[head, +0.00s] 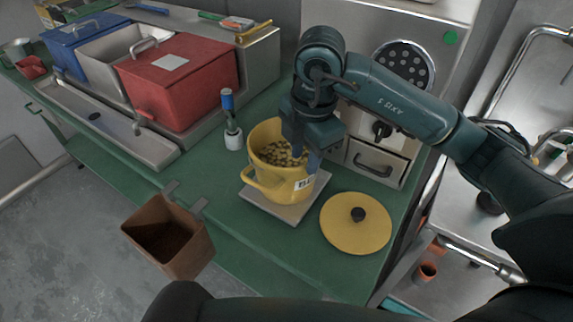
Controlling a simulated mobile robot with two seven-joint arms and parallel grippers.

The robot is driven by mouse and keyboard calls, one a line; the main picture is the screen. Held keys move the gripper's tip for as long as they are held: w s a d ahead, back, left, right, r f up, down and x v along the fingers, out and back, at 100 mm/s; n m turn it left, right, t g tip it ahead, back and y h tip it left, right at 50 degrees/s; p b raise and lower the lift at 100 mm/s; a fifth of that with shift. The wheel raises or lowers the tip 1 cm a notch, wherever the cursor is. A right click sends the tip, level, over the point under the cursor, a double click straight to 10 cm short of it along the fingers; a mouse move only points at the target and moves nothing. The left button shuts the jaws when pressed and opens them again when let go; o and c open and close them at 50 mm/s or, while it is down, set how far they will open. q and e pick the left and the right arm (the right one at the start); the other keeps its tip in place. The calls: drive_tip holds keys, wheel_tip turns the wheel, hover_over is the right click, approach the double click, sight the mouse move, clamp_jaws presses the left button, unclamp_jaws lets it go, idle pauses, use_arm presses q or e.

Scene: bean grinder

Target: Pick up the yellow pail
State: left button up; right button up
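The yellow pail (272,182) stands upright on a flat grey plate (285,213) on the green counter. It holds several brown bean-like pieces (272,153) and has a loop handle at its left front and a white label at its right front. My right gripper (304,158) points down at the pail's right rim. One finger overlaps the opening and the other overlaps the outer wall by the label. Whether the fingers press on the rim cannot be told. My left gripper is not in view; only a dark part of my arm shows along the bottom edge.
A round yellow lid (356,223) with a black knob lies right of the plate. A brown bin (170,237) hangs at the counter's front edge. A blue-handled brush (230,120) stands left of the pail.

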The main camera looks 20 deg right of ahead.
sight(306, 183)
drive_tip(key=f, duration=0.4)
drive_tip(key=shift+s+d+f+p, duration=0.1)
drive_tip(key=shift+d+f+p, duration=0.2)
drive_tip(key=shift+f, duration=0.35)
clamp_jaws()
idle(0.8)
drive_tip(key=shift+r, duration=0.1)
